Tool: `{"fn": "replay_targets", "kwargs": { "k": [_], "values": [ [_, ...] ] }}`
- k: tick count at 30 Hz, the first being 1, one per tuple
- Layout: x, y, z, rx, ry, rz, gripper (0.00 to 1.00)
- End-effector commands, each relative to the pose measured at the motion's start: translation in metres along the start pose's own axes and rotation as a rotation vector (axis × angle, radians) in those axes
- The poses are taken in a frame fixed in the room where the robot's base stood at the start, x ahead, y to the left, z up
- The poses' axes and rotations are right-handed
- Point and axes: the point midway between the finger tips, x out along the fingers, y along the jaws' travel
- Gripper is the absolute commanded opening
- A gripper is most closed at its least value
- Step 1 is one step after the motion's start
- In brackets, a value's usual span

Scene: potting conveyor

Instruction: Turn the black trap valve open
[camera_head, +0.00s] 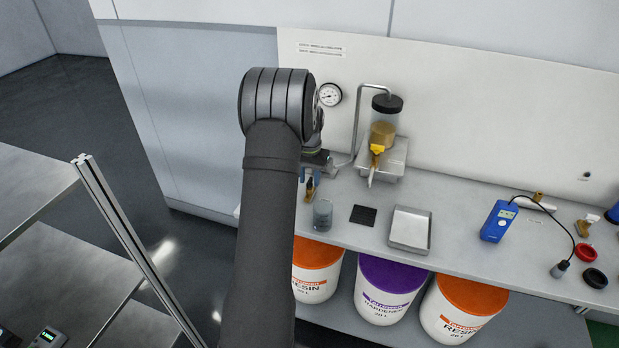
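My gripper (309,180) points down over the left end of the bench, largely hidden by my dark arm. Small blue finger parts show below its wrist, beside a small amber-brown item (310,192). I cannot tell whether the fingers hold it or it stands behind them. The trap (385,122) is a clear jar with a black lid and tan contents, on a metal stand to the right of my gripper. A yellow handle or nozzle (377,149) shows at its front. A metal pipe (355,110) runs from its top down to the left. I cannot make out a black valve for certain; my arm may hide it.
A round gauge (330,94) is on the back panel. A glass beaker (323,214), black pad (363,215) and metal tray (409,229) lie on the bench. A blue meter (499,221) and red and black rings are further right. Tubs (385,288) stand below.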

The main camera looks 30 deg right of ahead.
Motion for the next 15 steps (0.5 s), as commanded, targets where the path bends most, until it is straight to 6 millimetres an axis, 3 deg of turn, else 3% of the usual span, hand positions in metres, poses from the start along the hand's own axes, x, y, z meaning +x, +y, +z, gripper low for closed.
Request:
{"fn": "replay_targets", "kwargs": {
  "k": [9, 15],
  "values": [
    [-0.003, 0.000, 0.000, 0.000, -0.001, 0.000, 0.32],
    [-0.032, 0.000, -0.001, 0.000, 0.003, -0.001, 0.32]
  ]
}}
